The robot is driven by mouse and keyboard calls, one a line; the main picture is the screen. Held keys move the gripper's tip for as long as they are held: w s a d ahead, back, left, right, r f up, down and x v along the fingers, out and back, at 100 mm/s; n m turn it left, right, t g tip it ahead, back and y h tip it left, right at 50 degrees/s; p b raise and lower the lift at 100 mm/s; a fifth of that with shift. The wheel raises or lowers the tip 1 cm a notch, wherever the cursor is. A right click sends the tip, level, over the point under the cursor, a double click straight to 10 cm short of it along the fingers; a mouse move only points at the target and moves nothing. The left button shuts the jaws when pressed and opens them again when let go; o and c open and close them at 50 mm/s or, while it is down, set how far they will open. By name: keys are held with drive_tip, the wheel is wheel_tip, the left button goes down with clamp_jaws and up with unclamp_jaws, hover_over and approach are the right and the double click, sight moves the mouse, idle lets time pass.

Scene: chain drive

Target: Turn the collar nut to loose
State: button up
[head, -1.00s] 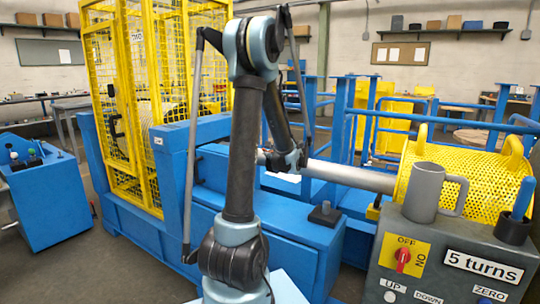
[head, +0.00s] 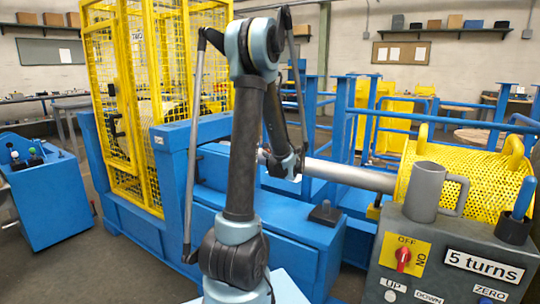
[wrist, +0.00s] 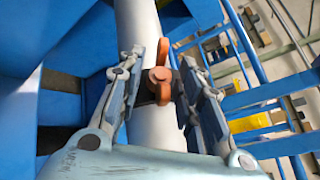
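The collar nut is an orange piece with wings (wrist: 160,76), set against a light grey shaft (wrist: 140,25) in the wrist view. My gripper (wrist: 163,68) straddles it, with one finger on each side, partly closed. Whether the fingers touch the wings cannot be told. In the head view, the shaft (head: 350,175) runs from my gripper (head: 284,163) to the yellow mesh guard at the right. The nut is too small or hidden to make out there.
A grey control box (head: 450,265) with a red OFF/ON switch (head: 403,255) and a "5 turns" label stands at front right. A grey mug (head: 424,192) sits on it. Blue machine frames (head: 270,235), blue rails and a yellow cage (head: 125,100) surround the arm.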

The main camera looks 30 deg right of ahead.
drive_tip(key=v, duration=1.2)
drive_tip(key=shift+w, duration=0.1)
